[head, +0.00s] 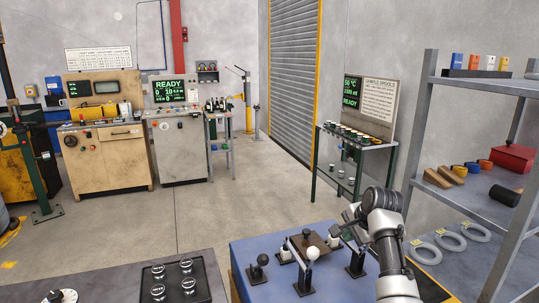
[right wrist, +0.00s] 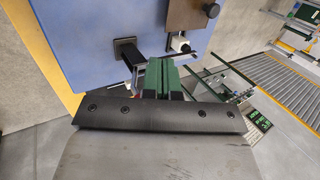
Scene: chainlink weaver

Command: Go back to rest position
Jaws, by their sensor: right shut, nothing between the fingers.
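My right arm reaches in from the lower right of the head view, over the right side of the blue-topped bench (head: 262,283). My right gripper (head: 352,213) is small and partly hidden by its own wrist there. In the right wrist view the gripper (right wrist: 168,72) has its green-faced fingers together, with nothing held between them. The blue bench top (right wrist: 85,35) lies beyond the fingers in that view. My left gripper is not in view.
On the bench stand a brown plate (head: 308,243) and several black and white clamp fixtures. A grey shelf rack (head: 470,85) stands close on the right. A dark counter (head: 110,283) with black knobs is at lower left. The middle floor (head: 215,215) is clear.

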